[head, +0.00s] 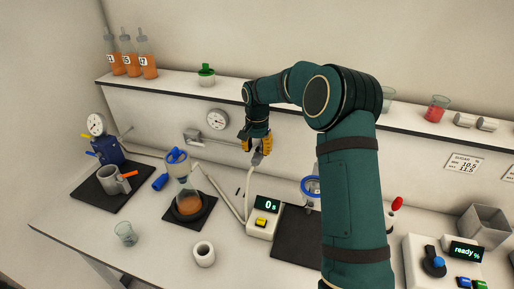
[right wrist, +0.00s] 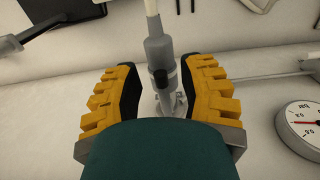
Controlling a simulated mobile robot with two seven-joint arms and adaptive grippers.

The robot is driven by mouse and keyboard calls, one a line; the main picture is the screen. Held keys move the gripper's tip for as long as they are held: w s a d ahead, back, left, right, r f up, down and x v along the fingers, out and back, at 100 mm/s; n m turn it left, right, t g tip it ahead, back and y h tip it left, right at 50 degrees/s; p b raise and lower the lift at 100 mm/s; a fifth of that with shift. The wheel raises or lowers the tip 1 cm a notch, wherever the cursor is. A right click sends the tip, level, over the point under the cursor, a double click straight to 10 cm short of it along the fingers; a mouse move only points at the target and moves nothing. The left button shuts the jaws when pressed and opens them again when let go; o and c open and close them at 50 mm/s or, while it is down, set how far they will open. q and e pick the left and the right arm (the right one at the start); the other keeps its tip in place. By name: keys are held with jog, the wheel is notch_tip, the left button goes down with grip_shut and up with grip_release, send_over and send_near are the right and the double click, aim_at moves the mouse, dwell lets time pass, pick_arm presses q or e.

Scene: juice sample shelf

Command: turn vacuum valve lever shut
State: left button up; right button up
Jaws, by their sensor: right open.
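The vacuum valve is a grey fitting on the wall, with a white hose on one end. In the right wrist view its body (right wrist: 158,50) stands between my fingers, and a short black piece (right wrist: 161,78), seemingly the lever's end, points toward the camera. My right gripper (right wrist: 160,88) is open, with one yellow finger on each side of the valve and a gap to it on both sides. In the head view my right gripper (head: 257,146) is at the wall below the shelf, hiding most of the valve. The lever's angle is hard to tell. My left gripper is out of view.
A round gauge (head: 217,119) is on the wall beside the valve; it also shows in the right wrist view (right wrist: 301,124). The shelf (head: 180,84) runs above my gripper. Below stand a flask (head: 186,180) with orange liquid and a scale (head: 263,221).

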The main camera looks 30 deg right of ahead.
grip_shut()
